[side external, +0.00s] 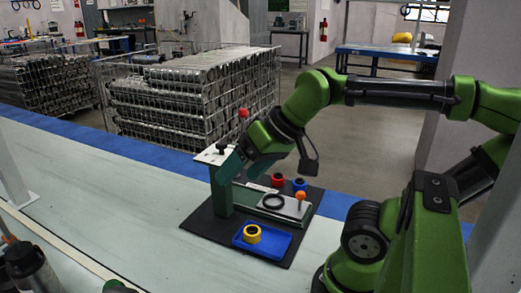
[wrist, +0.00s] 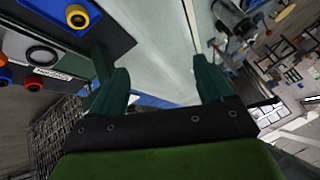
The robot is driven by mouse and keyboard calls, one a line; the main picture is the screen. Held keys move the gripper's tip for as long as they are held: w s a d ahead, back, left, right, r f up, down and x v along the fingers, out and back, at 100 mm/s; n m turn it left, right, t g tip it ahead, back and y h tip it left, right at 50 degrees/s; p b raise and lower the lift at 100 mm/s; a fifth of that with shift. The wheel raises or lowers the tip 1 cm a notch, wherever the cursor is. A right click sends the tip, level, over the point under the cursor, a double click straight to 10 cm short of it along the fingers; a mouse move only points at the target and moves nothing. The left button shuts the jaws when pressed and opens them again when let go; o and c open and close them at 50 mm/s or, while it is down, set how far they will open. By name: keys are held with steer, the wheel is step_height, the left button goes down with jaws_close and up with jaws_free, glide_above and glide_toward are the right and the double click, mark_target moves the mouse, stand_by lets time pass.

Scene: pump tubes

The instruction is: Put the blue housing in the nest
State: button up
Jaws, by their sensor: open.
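The blue housing (side external: 299,184) is a small ring-shaped part standing at the back right of the dark mat. It also shows in the wrist view (wrist: 32,84) at the left. A black ring (side external: 272,201), which looks like the nest, lies on the fixture's pale plate; it also shows in the wrist view (wrist: 42,56). No housing is visible in it. My gripper (wrist: 160,85) is open, with nothing between its fingers. In the side view my gripper (side external: 235,163) is above the mat's left part, left of and higher than the blue housing, apart from it.
A red housing (side external: 277,180) stands left of the blue one. A yellow housing (side external: 252,234) sits in a blue tray (side external: 278,247) at the front. An orange knob (side external: 300,195) is close to the blue housing.

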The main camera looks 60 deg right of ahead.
step_height(320, 180, up, 2)
steer(key=d, duration=0.1)
steer(key=n+g+h, duration=1)
steer(key=n+h, duration=0.1)
steer(key=n, duration=0.7)
glide_above(299, 181)
steer(key=w+a, duration=0.3)
steer(key=a, duration=0.6)
step_height(299, 181, down, 19)
steer(key=x, duration=0.6)
steer(key=shift+d+f, duration=0.15)
steer(key=shift+f, duration=0.1)
steer(key=shift+x, duration=2.9)
steer(key=shift+d+r, duration=0.1)
steer(key=shift+r, duration=0.05)
steer(key=c, duration=1.2)
